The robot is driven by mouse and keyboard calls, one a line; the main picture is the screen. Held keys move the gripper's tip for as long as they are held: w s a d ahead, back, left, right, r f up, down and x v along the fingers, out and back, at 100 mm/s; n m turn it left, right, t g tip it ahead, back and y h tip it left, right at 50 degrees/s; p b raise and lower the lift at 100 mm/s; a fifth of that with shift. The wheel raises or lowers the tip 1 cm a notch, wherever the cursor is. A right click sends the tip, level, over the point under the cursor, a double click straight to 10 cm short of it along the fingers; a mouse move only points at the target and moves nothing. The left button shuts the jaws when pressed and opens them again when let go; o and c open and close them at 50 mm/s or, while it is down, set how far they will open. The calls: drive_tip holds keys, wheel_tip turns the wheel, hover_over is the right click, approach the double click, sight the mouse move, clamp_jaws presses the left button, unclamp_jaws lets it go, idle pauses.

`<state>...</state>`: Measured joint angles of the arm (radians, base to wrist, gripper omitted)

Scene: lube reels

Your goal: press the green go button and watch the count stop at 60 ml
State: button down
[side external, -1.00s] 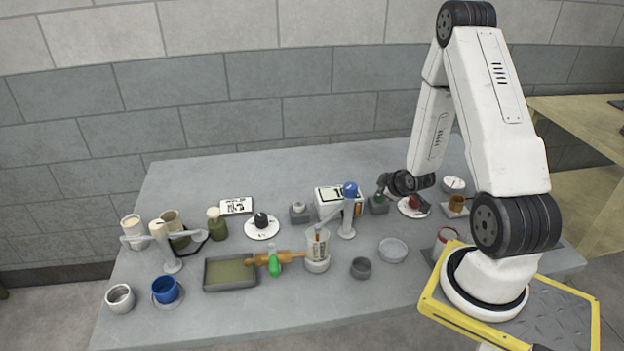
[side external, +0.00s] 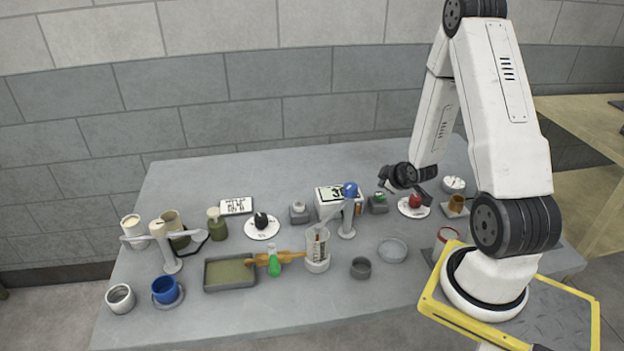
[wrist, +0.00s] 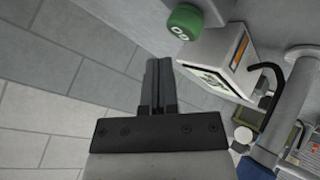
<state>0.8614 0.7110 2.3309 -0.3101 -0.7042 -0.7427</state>
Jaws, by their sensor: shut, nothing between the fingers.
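The green go button (side external: 381,197) sits on a small grey box and also shows at the top of the wrist view (wrist: 184,20), with white lettering. My gripper (side external: 383,183) is shut and empty, just above the button and apart from it; its closed fingers also show in the wrist view (wrist: 158,72). The white counter box has a display (side external: 337,194) whose reading appears to start with 3; the rest is partly hidden by the blue-topped spout (side external: 349,205). A clear beaker (side external: 317,251) stands in front of the spout, with brownish contents.
A white dial with a red knob (side external: 414,203) stands right of the button. Another grey box with a pale button (side external: 299,211) is left of the counter. A shallow tray (side external: 230,286), cups and a pale dish (side external: 392,250) occupy the front.

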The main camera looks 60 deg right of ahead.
sight(381, 196)
drive_tip(key=shift+r, duration=2.05)
drive_tip(key=shift+a, duration=0.1)
drive_tip(key=shift+w+a+r, duration=0.15)
drive_tip(key=shift+w+a, duration=0.05)
drive_tip(key=w+a+r+g+y, duration=0.1)
drive_tip(key=a+r, duration=0.1)
drive_tip(key=a, duration=0.5)
drive_tip(key=w+a+r+m+g+y, duration=0.1)
drive_tip(key=a+r, duration=0.2)
drive_tip(key=a, duration=0.4)
drive_tip(key=w+a+r+m+g+y, duration=0.1)
drive_tip(key=a+r+y, duration=0.1)
drive_tip(key=a, duration=0.6)
drive_tip(key=shift+w+r, duration=0.2)
drive_tip(key=shift+r, duration=0.15)
drive_tip(key=s+a+g+y, duration=0.1)
drive_tip(key=s+a+g, duration=0.1)
drive_tip(key=s+a, duration=0.3)
drive_tip(key=shift+s+a+f, duration=0.15)
drive_tip(key=shift+a+f, duration=0.2)
drive_tip(key=shift+a, duration=0.45)
